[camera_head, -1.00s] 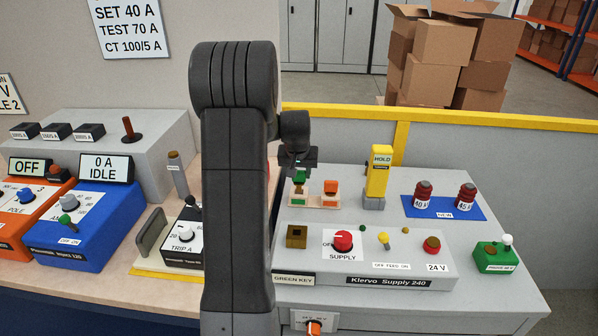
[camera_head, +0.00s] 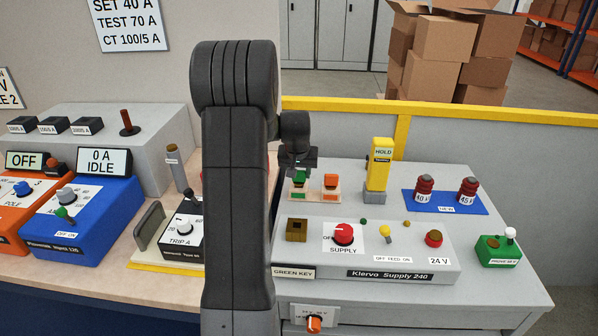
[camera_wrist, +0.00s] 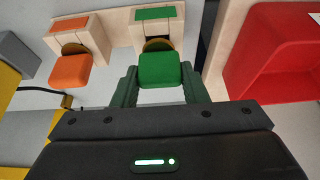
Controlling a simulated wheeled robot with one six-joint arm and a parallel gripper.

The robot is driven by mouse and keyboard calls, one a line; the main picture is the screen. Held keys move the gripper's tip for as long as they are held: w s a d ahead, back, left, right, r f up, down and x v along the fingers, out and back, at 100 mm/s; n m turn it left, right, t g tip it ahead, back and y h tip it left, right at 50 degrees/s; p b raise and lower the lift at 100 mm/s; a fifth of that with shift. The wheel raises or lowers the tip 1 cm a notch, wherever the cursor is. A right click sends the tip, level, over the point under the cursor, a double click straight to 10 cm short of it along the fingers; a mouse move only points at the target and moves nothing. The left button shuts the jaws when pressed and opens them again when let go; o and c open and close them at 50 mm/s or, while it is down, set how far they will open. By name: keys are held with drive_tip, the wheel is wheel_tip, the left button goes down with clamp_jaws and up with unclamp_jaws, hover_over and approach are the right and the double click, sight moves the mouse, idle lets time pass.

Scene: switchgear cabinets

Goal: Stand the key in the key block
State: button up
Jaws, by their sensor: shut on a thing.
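The green key (camera_wrist: 160,70) has a square green head and sits at a pale wooden stand with a green label (camera_wrist: 155,13). My gripper (camera_wrist: 159,90) has one finger on each side of the key head and is shut on it. In the head view, the green key (camera_head: 299,180) is under my gripper (camera_head: 299,174), partly covered by it. The key's lower end is hidden. The key block, a brown square socket (camera_head: 297,230) above the "GREEN KEY" label (camera_head: 293,272), stands at the panel's left end, nearer the camera, and looks empty.
An orange key (camera_head: 331,181) stands right beside the green one. A yellow HOLD post (camera_head: 380,165) is further right. The supply panel (camera_head: 370,262) carries a red knob (camera_head: 343,234) right of the socket. My arm hides the area on the left.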

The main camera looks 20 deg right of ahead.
drive_tip(key=shift+f, duration=0.4)
drive_tip(key=o, duration=1.1)
drive_tip(key=shift+r, duration=0.1)
drive_tip(key=b+v, duration=0.2)
drive_tip(key=v, duration=1.1)
drive_tip(key=shift+r, duration=0.35)
